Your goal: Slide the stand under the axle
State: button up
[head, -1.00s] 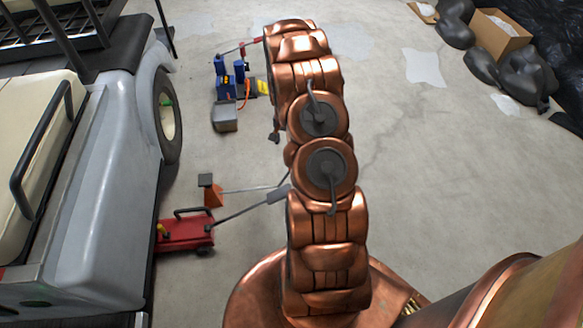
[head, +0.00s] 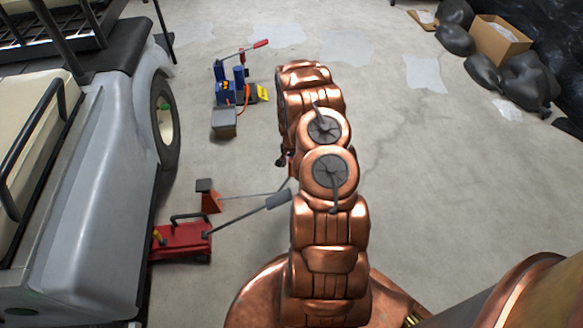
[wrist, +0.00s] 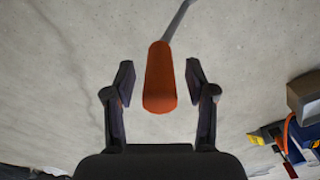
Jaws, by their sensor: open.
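The stand (head: 208,196) is orange with a dark top and stands on the floor to the right of the vehicle (head: 100,180). A thin rod (head: 250,194) runs from it to the right toward my arm. In the wrist view an orange grip (wrist: 160,82) on a grey rod lies between the fingers of my open gripper (wrist: 159,74), with gaps on both sides. It appears to be the end of the stand's rod. In the head view my gripper is mostly hidden by my arm. The axle is hidden under the vehicle.
A red floor jack (head: 181,241) with a dark-gripped handle (head: 278,199) is just nearer than the stand. A wheel (head: 166,120) is beyond. Blue equipment (head: 228,85) and a grey box (head: 224,123) stand farther back.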

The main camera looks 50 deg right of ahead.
jog(key=shift+f, duration=0.45)
grip_shut()
dwell(0.4)
